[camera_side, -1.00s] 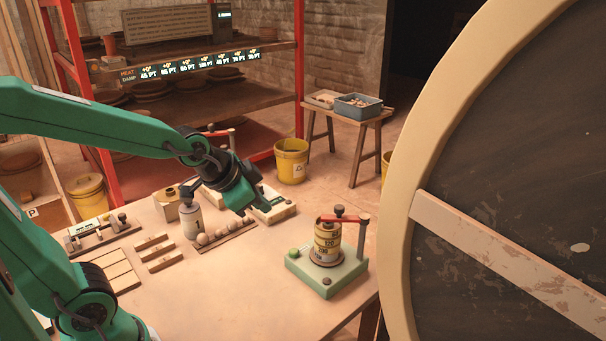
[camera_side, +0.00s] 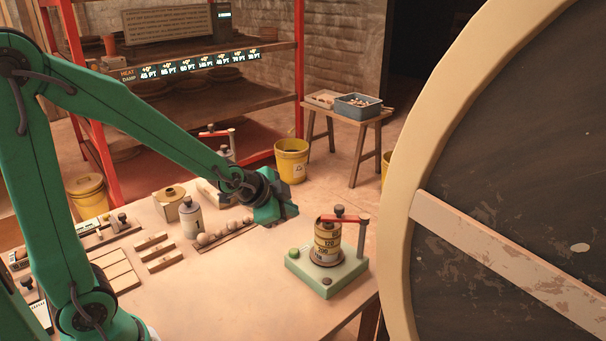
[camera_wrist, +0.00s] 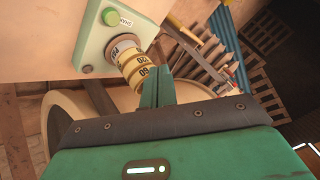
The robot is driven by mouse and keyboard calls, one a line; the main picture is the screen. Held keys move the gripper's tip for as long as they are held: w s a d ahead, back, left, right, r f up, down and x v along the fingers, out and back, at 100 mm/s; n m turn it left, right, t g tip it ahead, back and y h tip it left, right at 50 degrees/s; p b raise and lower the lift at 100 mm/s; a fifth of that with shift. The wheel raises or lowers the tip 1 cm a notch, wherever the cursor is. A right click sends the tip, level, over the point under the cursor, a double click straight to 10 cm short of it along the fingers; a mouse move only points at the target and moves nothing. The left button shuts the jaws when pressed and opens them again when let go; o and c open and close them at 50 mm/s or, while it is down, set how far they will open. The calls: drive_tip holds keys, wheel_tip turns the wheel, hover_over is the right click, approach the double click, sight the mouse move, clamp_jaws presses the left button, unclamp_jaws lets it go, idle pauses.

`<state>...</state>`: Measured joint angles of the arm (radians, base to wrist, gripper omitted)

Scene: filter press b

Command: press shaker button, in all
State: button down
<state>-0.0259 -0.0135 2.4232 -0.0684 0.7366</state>
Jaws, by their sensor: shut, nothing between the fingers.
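The shaker is a pale green box (camera_side: 328,277) at the table's right front corner. A round green button (camera_side: 294,253) sits on its top left; it also shows in the wrist view as a green button (camera_wrist: 110,16) beside a small label. A stack of yellow-banded sieves (camera_side: 327,243) stands on the shaker under a red clamp arm (camera_side: 343,218). My gripper (camera_side: 291,212) is shut and empty, above the table, up and left of the sieve stack and apart from the button. In the wrist view, my green fingers (camera_wrist: 158,88) are together, overlapping the sieve stack in the picture.
A large round sieve-like wheel (camera_side: 510,170) fills the right side. The table front between the blocks and shaker is clear.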

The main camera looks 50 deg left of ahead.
sight(290, 252)
drive_tip(key=shift+f, duration=0.15)
drive_tip(key=shift+f, duration=4.25)
drive_tip(key=shift+f, duration=0.2)
drive_tip(key=shift+f, duration=0.25)
drive_tip(key=shift+f, duration=0.5)
idle(0.4)
drive_tip(key=shift+r, duration=0.95)
drive_tip(key=shift+r, duration=0.15)
drive_tip(key=shift+r, duration=2.35)
